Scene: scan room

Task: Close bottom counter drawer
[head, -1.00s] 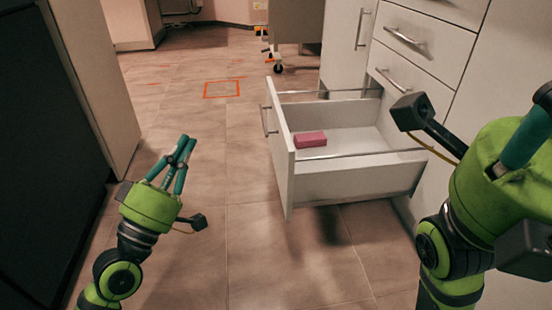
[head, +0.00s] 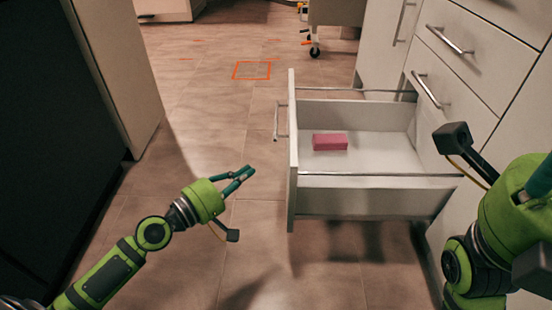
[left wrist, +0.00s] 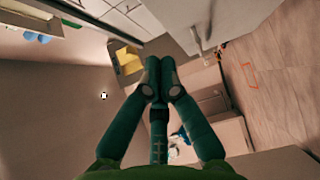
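The bottom counter drawer (head: 293,155) stands pulled well out of the white counter, its front panel facing left with a bar handle (head: 280,120). A pink block (head: 330,142) lies inside it. My left gripper (head: 247,170) is left of the drawer front, apart from it, pointing right. Its teal fingertips meet in the left wrist view (left wrist: 160,62), with nothing visible between them. My right gripper (head: 540,180) is at the right edge, mostly cut off, so its fingertips are hidden.
Two shut drawers with bar handles (head: 450,40) are in the counter above. A dark cabinet (head: 60,130) stands on the left. The tiled floor between is clear, with an orange square outline (head: 252,70) farther back. A wheeled cart (head: 335,15) stands at the back.

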